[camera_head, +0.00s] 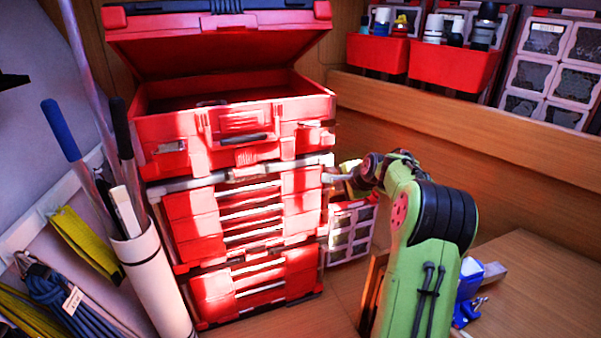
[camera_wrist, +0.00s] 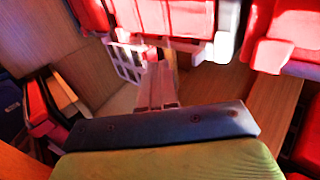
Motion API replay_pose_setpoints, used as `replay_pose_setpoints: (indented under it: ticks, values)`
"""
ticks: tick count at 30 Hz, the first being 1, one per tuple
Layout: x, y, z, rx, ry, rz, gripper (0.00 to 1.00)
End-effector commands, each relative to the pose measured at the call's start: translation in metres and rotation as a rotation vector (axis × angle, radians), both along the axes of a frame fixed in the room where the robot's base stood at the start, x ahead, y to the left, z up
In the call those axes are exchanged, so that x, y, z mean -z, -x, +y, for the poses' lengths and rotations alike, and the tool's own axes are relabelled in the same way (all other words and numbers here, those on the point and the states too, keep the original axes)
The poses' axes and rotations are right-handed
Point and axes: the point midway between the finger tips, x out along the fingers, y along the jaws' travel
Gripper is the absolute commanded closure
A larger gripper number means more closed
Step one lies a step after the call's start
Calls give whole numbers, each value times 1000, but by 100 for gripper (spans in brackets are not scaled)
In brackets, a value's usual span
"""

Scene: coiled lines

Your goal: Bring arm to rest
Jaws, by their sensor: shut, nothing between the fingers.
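My green arm (camera_head: 420,270) rises at the right of centre in the head view, with a black ribbed joint near its top. Its far end reaches left toward the red tool chest (camera_head: 185,215). My gripper (camera_head: 333,177) is small there and partly hidden by the wrist, beside the chest's right edge; I cannot tell whether it touches. In the wrist view, my gripper (camera_wrist: 157,82) points away from the camera, its pale fingers together and empty. The chest's red drawer fronts (camera_wrist: 180,18) show just beyond it.
The chest's lid stands open. A pale tube (camera_head: 155,275) with long-handled tools stands at the left, near coiled blue rope (camera_head: 85,310). A small-compartment organizer (camera_head: 350,235) stands between chest and arm. Red bins (camera_head: 455,62) sit on the upper right ledge. Bare wooden floor (camera_head: 540,290) shows at lower right.

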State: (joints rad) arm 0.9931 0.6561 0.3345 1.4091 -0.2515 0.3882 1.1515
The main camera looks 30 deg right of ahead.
Motion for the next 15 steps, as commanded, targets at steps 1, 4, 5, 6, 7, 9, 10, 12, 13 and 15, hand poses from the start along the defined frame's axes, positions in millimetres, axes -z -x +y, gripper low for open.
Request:
replay_pose_setpoints:
  ticks: [1, 4, 5, 6, 7, 9, 10, 12, 13, 15]
  values:
    - [0, 0, 0, -1, -1, 0, 100]
    - [0, 0, 0, 0, 0, 0, 100]
    - [0, 0, 0, -1, 1, 0, 100]
    - [-2, -1, 4, -10, 7, 3, 100]
    - [-6, -1, 10, -25, 20, 11, 100]
    - [-19, 0, 41, -106, 80, 50, 100]
    - [-27, 3, 61, -159, 121, 74, 100]
    - [-46, 17, 115, -311, 239, 145, 100]
    - [-55, 28, 139, -379, 295, 176, 100]
    - [-70, 59, 191, -539, 420, 243, 100]
